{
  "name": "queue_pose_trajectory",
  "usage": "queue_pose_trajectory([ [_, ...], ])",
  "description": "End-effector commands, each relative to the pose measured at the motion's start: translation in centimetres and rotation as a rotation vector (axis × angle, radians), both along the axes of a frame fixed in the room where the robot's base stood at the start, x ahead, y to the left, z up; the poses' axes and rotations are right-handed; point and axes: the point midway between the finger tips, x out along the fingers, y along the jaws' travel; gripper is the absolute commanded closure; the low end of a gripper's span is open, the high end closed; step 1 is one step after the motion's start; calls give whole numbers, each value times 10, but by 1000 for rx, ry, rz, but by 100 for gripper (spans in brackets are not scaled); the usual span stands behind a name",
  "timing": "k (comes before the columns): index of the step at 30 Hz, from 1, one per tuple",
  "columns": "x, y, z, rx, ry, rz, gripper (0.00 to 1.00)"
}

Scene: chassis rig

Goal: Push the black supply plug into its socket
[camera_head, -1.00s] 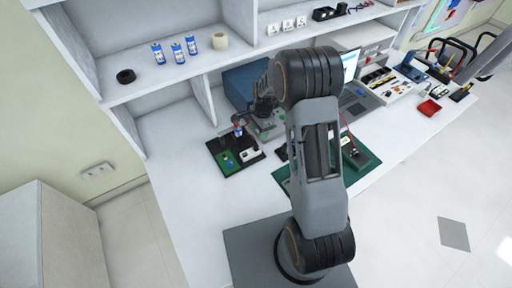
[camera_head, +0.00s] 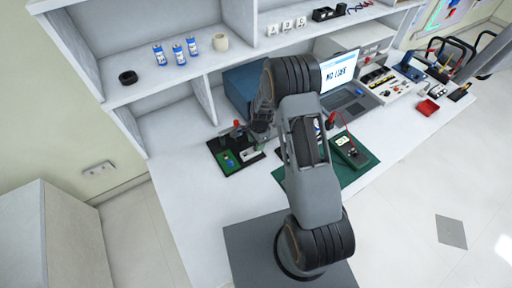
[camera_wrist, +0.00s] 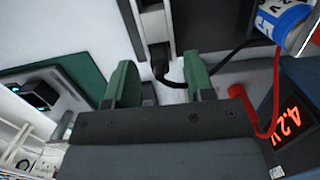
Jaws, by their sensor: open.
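The black plug (camera_wrist: 160,65) shows in the wrist view, ahead of and between the two green fingers of my gripper (camera_wrist: 160,77). Its black cable (camera_wrist: 228,54) curves away to the upper right. My gripper is open, with visible gaps beside the plug. I cannot tell whether the plug touches a socket, as its far end is unclear. In the head view my gripper (camera_head: 262,118) is over the back of the bench near the black and green board (camera_head: 228,160), and my arm hides much of the area there.
A red plug (camera_wrist: 240,92) with a red cable, a red-digit display (camera_wrist: 290,122) and a blue battery (camera_wrist: 283,18) are at right in the wrist view. A laptop (camera_head: 345,85) and a meter (camera_head: 350,152) on a green mat stand right of my arm. The bench's front left is clear.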

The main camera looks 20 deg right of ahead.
Motion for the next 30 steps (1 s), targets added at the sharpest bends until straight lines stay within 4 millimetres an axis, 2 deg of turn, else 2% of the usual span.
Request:
queue_pose_trajectory([
  [2,0,0,0,0,0,0,55],
  [16,0,0,0,0,1,0,100],
  [26,0,0,1,0,0,0,100],
  [30,0,0,8,0,-1,0,100],
])
